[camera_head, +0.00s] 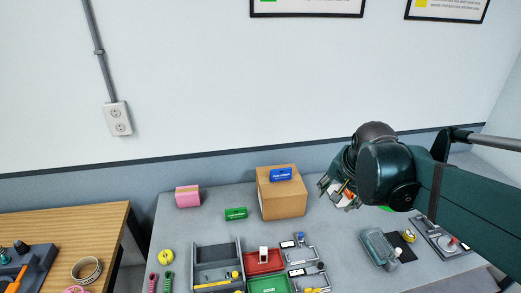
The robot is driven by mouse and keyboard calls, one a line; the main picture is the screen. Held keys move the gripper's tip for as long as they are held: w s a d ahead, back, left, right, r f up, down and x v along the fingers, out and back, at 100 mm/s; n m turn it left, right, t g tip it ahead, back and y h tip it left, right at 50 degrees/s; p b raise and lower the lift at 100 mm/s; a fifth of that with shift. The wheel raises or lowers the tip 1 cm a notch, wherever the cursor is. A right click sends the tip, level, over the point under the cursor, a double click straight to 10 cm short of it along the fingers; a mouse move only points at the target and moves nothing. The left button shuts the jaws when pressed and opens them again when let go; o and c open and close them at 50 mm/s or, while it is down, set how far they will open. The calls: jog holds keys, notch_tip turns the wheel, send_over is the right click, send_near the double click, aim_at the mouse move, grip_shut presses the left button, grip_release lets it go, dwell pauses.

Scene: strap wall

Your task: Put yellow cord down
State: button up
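No yellow cord can be made out for certain. A small round yellow item (166,257) lies at the left of the grey table (335,245), too small to identify. My gripper (326,187) is over the back right of the table, just right of the cardboard box (282,196). A white and orange item (345,194) shows beside its fingers; I cannot tell whether it is held. My arm hides much of the gripper and the table behind it, and the finger opening is unclear.
A blue item (281,174) sits on the box. A pink block (188,196) and a green item (236,213) stand to its left. Grey, red (263,262) and green trays fill the front middle. Table space between trays and container is clear.

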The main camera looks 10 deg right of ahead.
jog(key=s+a+n+t+y, duration=0.1)
jog(key=s+a+n+t, duration=0.1)
jog(key=s+a+n, duration=0.7)
jog(key=shift+a+f+n, duration=0.25)
jog(key=shift+a+n, duration=0.65)
jog(key=shift+a, duration=0.75)
